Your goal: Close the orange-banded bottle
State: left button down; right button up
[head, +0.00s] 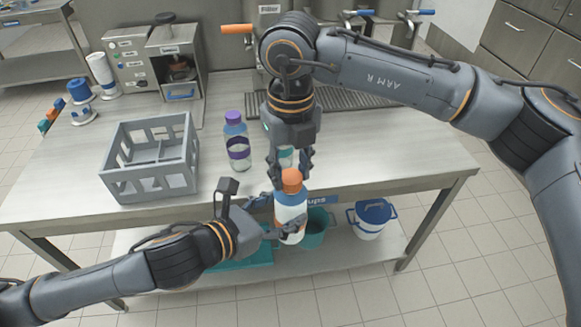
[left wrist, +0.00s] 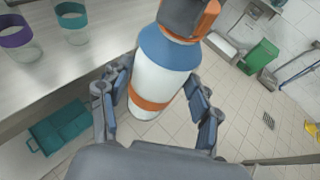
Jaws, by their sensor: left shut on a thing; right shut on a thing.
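The orange-banded bottle (head: 290,213) is white with a blue shoulder and an orange band low down, and is held roughly upright in front of the table edge. My left gripper (head: 281,214) is shut around its body; the left wrist view shows a finger on each side of the bottle (left wrist: 160,83). An orange cap (head: 291,180) sits at the bottle's top and also shows in the left wrist view (left wrist: 206,17). My right gripper (head: 290,170) comes down from above and is shut on the cap. I cannot tell how tightly the cap sits on the neck.
A purple-capped bottle (head: 237,142) and a teal-banded bottle (head: 285,155) stand on the table (head: 400,150) behind. A grey crate (head: 150,183) stands to the left. Below are a teal bin (head: 317,228) and a white bucket with a blue lid (head: 371,222). The table's right part is clear.

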jog(key=m, duration=0.6)
jog(key=shift+w, duration=0.1)
jog(key=m, duration=0.5)
jog(key=shift+m, duration=0.3)
jog(key=o, duration=0.8)
jog(key=shift+c, duration=0.2)
jog(key=shift+r, duration=0.1)
notch_tip(320, 180, up, 12)
